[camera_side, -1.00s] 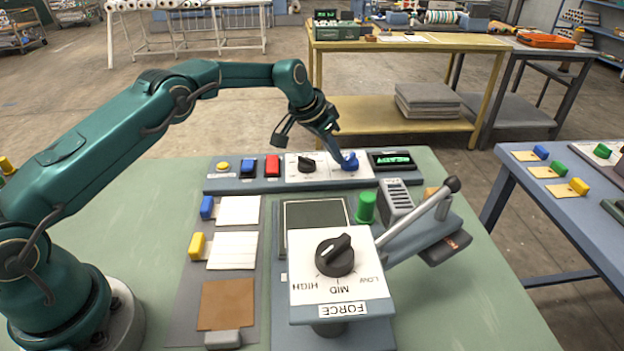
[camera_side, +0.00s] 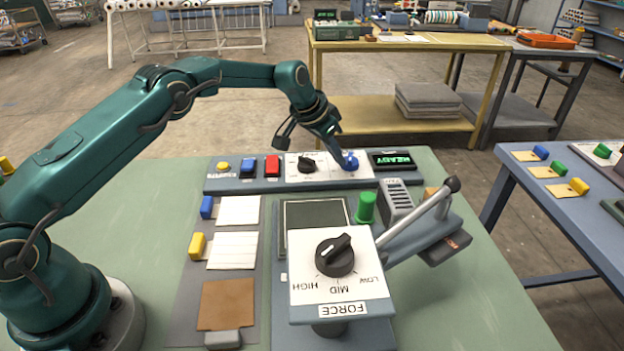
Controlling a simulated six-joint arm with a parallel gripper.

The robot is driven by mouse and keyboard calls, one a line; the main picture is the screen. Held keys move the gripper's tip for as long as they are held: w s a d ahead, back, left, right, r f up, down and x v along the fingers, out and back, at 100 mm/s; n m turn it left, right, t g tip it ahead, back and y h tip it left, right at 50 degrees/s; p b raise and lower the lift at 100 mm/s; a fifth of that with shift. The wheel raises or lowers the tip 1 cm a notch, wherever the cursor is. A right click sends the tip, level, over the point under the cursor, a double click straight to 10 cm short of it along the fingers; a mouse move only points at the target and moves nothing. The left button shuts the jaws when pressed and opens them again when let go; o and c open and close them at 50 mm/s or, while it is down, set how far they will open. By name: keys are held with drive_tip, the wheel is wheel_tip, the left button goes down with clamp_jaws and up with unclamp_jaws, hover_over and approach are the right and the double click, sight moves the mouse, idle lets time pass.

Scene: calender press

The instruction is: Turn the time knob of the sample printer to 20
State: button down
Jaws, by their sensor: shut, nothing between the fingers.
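The control panel (camera_side: 226,186) runs along the back of the green table. It carries a black knob (camera_side: 307,164) on a white plate and a blue knob (camera_side: 350,161) to its right. The dial marks around both are too small to read, so I cannot tell which is the time knob or its setting. My gripper (camera_side: 337,148) points down at the blue knob from its upper left. It is shut with nothing held. Its tip is at or very near the knob; contact is unclear. A dark display (camera_side: 393,160) shows READY in green.
Yellow, blue and red buttons (camera_side: 272,166) sit left on the panel. In front stands the press with its FORCE knob (camera_side: 335,257), a green cylinder (camera_side: 365,208) and a long lever (camera_side: 424,211). Sample cards (camera_side: 239,210) lie at left.

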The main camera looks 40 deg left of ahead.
drive_tip(key=shift+d, duration=0.3)
drive_tip(key=shift+s+a, duration=0.1)
drive_tip(key=shift+s, duration=0.35)
wheel_tip(320, 180, up, 6)
drive_tip(key=shift+r, duration=0.1)
idle(0.4)
